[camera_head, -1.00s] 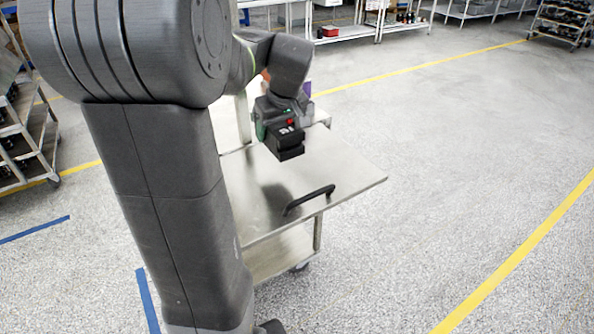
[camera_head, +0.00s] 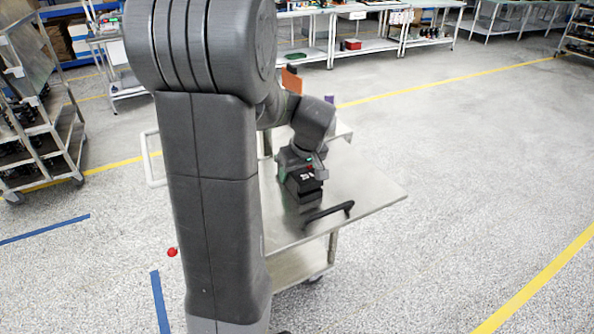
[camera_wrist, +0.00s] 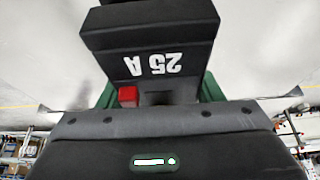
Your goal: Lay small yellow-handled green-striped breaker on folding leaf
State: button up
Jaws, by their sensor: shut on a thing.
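My gripper (camera_head: 303,168) is shut on a dark breaker (camera_head: 305,188), just above or on the folding leaf (camera_head: 370,193). I cannot tell if they touch. In the wrist view the breaker (camera_wrist: 150,45) fills the upper middle, with white "25 A" lettering and a small red part. Green shows at both sides behind the gripper's edge. I see no yellow handle from here. The leaf is a pale metal panel on the cart's near right side, with a black bar handle (camera_head: 328,212) close to the breaker. The fingertips are hidden.
A loaded shelf rack (camera_head: 40,130) stands at the left. The leaf's right part is bare, and the floor to the right is open.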

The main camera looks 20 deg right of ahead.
jog(key=o, duration=1.4)
jog(key=shift+f, duration=0.1)
jog(key=v, duration=1.2)
